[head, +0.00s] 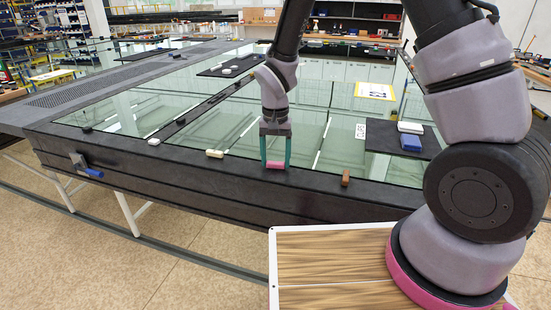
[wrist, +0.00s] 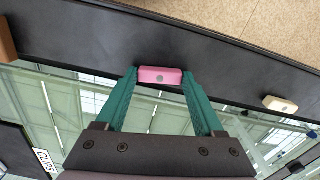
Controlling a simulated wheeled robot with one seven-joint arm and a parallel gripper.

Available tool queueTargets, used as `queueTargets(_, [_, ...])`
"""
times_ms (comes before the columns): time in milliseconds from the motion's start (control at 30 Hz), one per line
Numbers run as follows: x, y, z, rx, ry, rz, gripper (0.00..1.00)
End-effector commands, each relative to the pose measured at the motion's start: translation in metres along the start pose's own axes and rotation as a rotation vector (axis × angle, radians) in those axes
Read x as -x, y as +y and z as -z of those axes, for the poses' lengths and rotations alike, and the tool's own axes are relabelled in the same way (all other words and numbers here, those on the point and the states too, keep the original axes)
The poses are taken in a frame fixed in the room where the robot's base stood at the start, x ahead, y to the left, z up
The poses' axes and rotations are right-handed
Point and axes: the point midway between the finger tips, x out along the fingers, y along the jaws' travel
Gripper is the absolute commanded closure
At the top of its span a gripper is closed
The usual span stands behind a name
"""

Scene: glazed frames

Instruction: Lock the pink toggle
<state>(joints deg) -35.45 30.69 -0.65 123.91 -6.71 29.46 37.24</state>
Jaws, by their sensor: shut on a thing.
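The pink toggle (head: 275,164) sits on the dark frame edge at the front of the glazed table. In the wrist view the pink toggle (wrist: 160,76) lies between the fingertips, with a small grey round spot on its middle. My gripper (head: 275,160) reaches down from above with its two green fingers on either side of the toggle. In the wrist view my gripper (wrist: 160,80) is shut on the toggle, one fingertip at each end. The toggle lies roughly lengthwise along the frame edge.
A cream toggle (head: 214,153) is on the same edge to the left, and a brown one (head: 345,177) to the right. A blue-handled clamp (head: 88,170) hangs on the table's front side. A black mat (head: 402,139) with a blue block (head: 411,143) lies on the glass at right.

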Motion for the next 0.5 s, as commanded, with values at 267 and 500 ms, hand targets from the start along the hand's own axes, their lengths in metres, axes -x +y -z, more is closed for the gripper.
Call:
queueTargets(267, [0.0006,-0.0001,0.0007,0.247,0.001,0.001,0.86])
queueTargets(500, [0.0007,-0.0002,0.0008,0.475,0.001,0.001,0.86])
